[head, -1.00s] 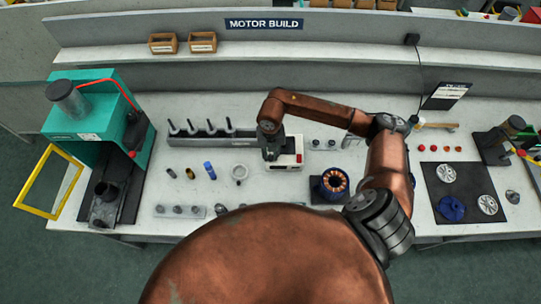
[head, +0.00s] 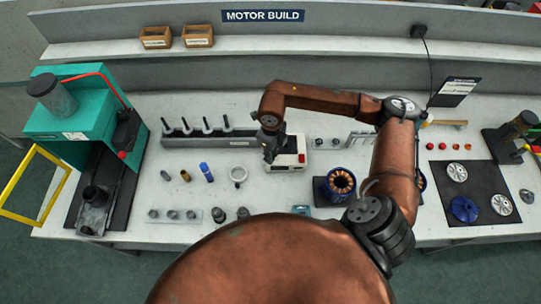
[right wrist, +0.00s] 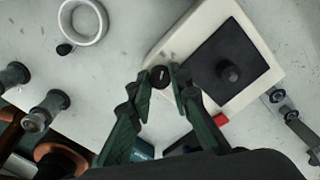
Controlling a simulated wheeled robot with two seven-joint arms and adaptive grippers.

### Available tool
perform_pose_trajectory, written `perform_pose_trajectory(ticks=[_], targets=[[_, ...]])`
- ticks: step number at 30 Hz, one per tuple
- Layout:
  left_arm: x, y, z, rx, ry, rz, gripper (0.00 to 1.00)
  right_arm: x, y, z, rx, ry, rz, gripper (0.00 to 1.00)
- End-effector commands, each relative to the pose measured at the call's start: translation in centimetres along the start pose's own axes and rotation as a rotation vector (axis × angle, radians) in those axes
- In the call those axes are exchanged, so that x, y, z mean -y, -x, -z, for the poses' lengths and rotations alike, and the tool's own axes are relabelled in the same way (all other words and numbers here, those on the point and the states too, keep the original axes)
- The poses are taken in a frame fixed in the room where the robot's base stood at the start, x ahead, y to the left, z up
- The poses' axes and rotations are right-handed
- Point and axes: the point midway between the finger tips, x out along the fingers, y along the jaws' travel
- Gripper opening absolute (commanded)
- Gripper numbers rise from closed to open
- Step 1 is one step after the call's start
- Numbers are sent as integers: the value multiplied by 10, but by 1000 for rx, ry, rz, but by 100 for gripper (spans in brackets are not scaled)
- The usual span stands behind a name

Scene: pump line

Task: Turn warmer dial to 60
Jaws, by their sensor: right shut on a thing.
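The warmer (head: 286,165) is a small white box near the middle of the bench. In the right wrist view the warmer (right wrist: 204,30) shows a dark square plate with a round knob on top. Its small black dial (right wrist: 159,76), with a light pointer mark, sits at the near corner. My right gripper (head: 269,157) is at the warmer's left front. In the right wrist view its fingertips (right wrist: 162,78) are closed on the two sides of the dial. The number the dial points to is too small to read. My left gripper is not in view.
A pale ring (head: 238,174) stands left of the warmer, beside a blue cylinder (head: 206,172). A rack with several upright pins (head: 205,145) is behind them. A copper-wound stator (head: 341,181) is at the right. A teal press (head: 70,135) fills the left end.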

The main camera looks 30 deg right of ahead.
Motion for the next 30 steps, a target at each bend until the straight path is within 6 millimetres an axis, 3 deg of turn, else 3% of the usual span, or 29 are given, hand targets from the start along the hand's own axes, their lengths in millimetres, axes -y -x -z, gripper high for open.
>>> perform_pose_trajectory(ticks=[9,25,26,30], targets=[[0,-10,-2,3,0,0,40,1,-1,3,-9,114,1,0],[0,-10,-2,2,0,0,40,2,0,3,-10,134,3,0],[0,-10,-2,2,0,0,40,2,0,3,-10,134,3,19],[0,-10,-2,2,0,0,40,2,0,2,-7,134,2,29]])
